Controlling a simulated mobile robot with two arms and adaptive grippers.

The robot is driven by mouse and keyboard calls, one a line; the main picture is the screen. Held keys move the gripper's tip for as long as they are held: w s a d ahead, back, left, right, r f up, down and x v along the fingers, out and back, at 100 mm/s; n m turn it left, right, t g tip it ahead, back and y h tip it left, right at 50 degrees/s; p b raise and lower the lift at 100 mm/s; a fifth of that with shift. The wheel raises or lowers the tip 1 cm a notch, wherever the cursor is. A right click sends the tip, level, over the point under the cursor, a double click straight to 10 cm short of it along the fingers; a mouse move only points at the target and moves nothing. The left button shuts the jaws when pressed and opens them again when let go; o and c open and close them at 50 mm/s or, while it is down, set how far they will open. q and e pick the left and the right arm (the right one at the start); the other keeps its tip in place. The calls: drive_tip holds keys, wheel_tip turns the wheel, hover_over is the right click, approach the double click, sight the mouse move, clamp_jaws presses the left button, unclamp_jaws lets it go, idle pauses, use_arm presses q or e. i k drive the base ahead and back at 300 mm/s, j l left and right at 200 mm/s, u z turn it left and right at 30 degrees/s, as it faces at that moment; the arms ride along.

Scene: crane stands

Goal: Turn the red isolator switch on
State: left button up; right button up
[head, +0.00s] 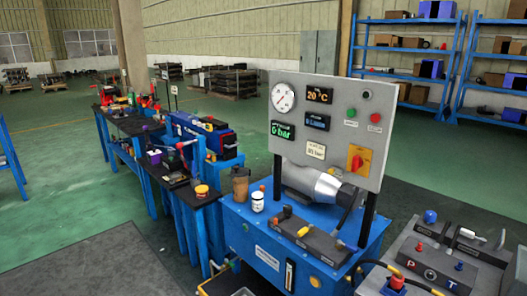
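The red isolator switch (357,161) is a red knob on a yellow square plate. It sits at the lower right of an upright grey control panel (335,92). The knob is small in the head view, and I cannot tell which position it is in. Nothing is in front of it. Neither of my grippers is in view.
The panel stands on posts above a blue tank unit (255,240), with a gauge (283,97), lit displays, and a green (351,112) and a red button (375,117). A silver motor (318,184) lies below it. A grey fitting block (430,262) is at right.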

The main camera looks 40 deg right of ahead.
sight(357, 162)
drive_tip(key=i+z, duration=0.1)
drive_tip(key=i, duration=0.45)
drive_tip(key=i+j+z, duration=0.1)
drive_tip(key=i, duration=0.4)
drive_tip(key=i+j+z, duration=0.15)
drive_tip(key=i, duration=0.4)
